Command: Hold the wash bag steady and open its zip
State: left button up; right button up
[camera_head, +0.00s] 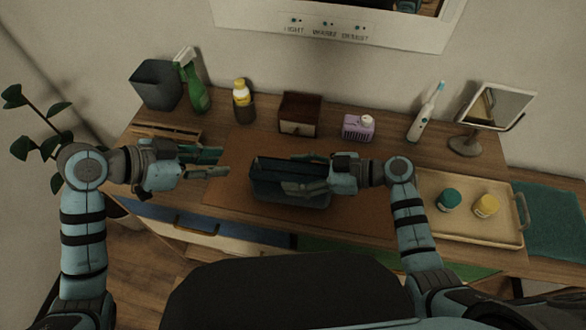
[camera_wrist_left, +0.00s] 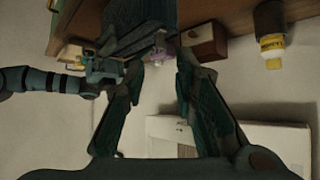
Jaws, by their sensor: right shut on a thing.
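The wash bag (camera_head: 262,187) is a dark teal, box-like bag standing on the brown mat in the middle of the counter. My right gripper (camera_head: 298,172) reaches in from the right and is shut on the bag, across its top and front. The zip and its pull cannot be made out. My left gripper (camera_head: 223,162) is open and empty, a short way left of the bag, its fingers pointing towards it. In the left wrist view the bag (camera_wrist_left: 140,25) shows beyond the two spread fingers, with my right gripper (camera_wrist_left: 105,68) beside it.
Behind the bag stand a small wooden drawer box (camera_head: 299,115), a yellow-capped bottle (camera_head: 242,102), a green spray bottle (camera_head: 196,92) and a purple box (camera_head: 358,128). A tray (camera_head: 430,185) with two jars is at right, near a mirror (camera_head: 490,105). A slatted wooden holder (camera_head: 165,133) is behind my left gripper.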

aim_at(257, 164)
pick_arm(q)
jog(key=shift+f, duration=0.1)
jog(key=shift+c, duration=1.4)
jog(key=s+f, duration=0.1)
jog(key=f, duration=0.1)
jog(key=s+a+f+n+g, duration=0.1)
jog(key=f, duration=0.1)
jog(key=s+f+g, duration=0.1)
jog(key=f, duration=0.1)
jog(key=shift+s+a+n, duration=0.2)
jog(key=shift+a+n, duration=0.05)
jog(key=shift+n, duration=0.05)
grip_shut()
jog(key=w+a+n+t+h, duration=0.3)
jog(key=a+n+t+h, duration=0.35)
jog(key=n, duration=1.05)
jog(key=s+d+x, duration=0.1)
jog(key=x, duration=1.1)
jog(key=shift+d+f, duration=0.4)
jog(key=shift+s, duration=0.15)
